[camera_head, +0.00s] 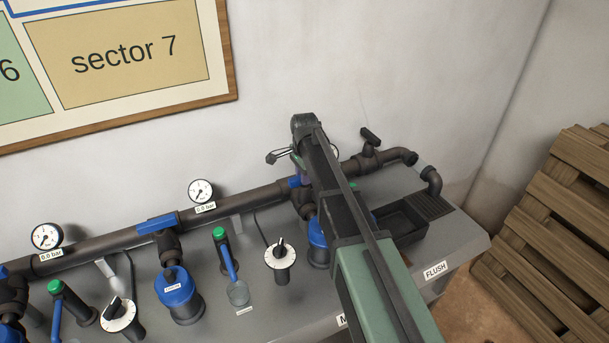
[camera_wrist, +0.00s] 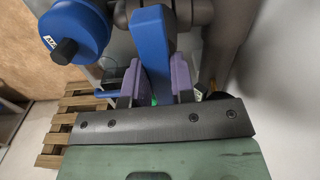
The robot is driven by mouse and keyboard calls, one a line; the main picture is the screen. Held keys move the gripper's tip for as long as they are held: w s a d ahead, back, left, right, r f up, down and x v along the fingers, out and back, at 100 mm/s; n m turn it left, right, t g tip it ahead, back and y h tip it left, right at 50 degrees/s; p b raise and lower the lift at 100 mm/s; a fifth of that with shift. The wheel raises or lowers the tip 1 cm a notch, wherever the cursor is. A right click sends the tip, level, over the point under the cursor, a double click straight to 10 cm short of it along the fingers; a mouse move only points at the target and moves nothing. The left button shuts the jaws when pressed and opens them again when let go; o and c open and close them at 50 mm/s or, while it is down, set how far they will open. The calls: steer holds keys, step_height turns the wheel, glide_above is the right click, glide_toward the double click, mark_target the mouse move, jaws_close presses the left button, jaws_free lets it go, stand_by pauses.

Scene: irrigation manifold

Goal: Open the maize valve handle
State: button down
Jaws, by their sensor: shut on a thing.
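The blue valve handle (camera_wrist: 153,45) stands between my gripper's two purple finger pads in the wrist view, with a pad against each side. My gripper (camera_wrist: 156,84) is shut on it. In the head view only a small blue piece of this handle (camera_head: 294,182) shows beside my arm, on the dark pipe at the right-hand valve. My gripper (camera_head: 303,174) is mostly hidden there by the arm. A bench label starting with "M" (camera_head: 343,320) is cut off by the arm, so the full name cannot be read.
A blue-capped body (camera_head: 318,243) sits below the held handle. Another blue handle (camera_head: 157,222) lies along the pipe to the left. Gauges (camera_head: 201,190), dials (camera_head: 281,254) and green-topped posts (camera_head: 220,234) crowd the bench. A dark tray (camera_head: 402,222) and pallets (camera_head: 560,230) are right.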

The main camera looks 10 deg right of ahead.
steer(key=shift+n, duration=0.3)
steer(key=n, duration=0.3)
steer(key=shift+n, duration=0.4)
steer(key=n, duration=0.9)
steer(key=shift+n, duration=2)
steer(key=c, duration=1)
jaws_free()
steer(key=shift+o, duration=0.2)
